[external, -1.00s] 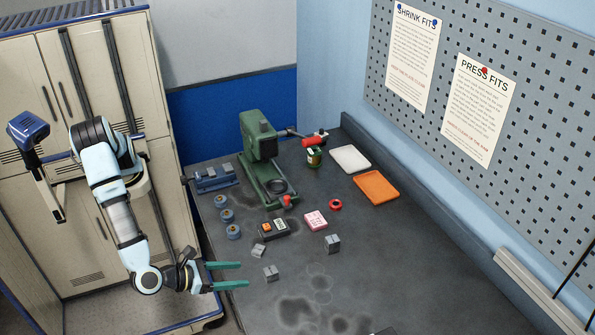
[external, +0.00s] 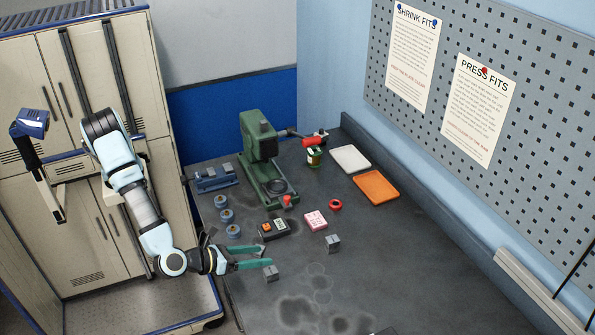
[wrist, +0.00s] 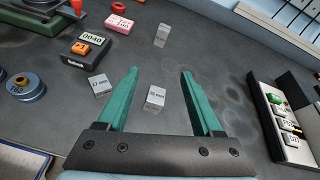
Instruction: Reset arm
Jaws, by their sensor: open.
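My gripper (external: 250,258) has two green fingers and hangs over the near left part of the dark bench. In the wrist view the fingers (wrist: 160,95) are spread apart with nothing held between them. A small grey block (wrist: 155,97) marked in mm appears between the fingers in that view; it also shows in the external view (external: 270,272), close to the fingertips. Another grey block (wrist: 99,85) sits left of the left finger. In the external view that block is mostly hidden by my gripper.
A third grey block (external: 333,242), a black box with an orange button (external: 274,229), a pink box (external: 315,220) and several blue spools (external: 227,216) stand nearby. A green press (external: 262,160), white tray (external: 349,158) and orange tray (external: 376,187) are farther back. The front middle is clear.

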